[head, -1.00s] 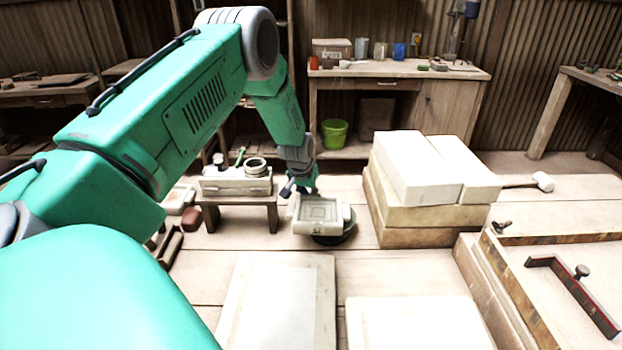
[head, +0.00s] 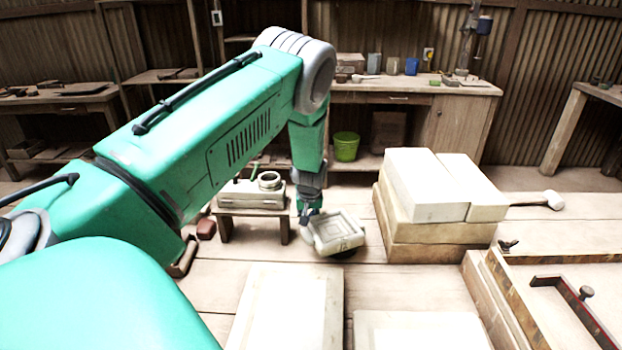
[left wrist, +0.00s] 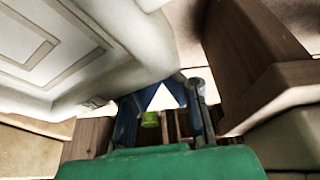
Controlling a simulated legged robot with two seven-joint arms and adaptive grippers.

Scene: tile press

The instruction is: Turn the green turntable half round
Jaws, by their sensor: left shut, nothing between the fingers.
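The turntable (head: 345,254) stands on the floor; only a dark edge of it shows under the pale square mold (head: 350,241). The mold sits askew on it, its stepped recess facing up. My left gripper (head: 306,218) is at the mold's left corner, shut and empty. In the left wrist view, the mold (left wrist: 40,50) fills the upper left, close beside the gripper (left wrist: 165,95). Whether they touch I cannot tell. The turntable's green surface is hidden there. My right gripper is not in view.
A low wooden bench (head: 255,212) with a pale block and ring stands just left of the gripper. Stacked pale blocks (head: 425,190) stand to the right. Slabs (head: 285,310) lie in front. A green bucket (head: 346,146) is behind.

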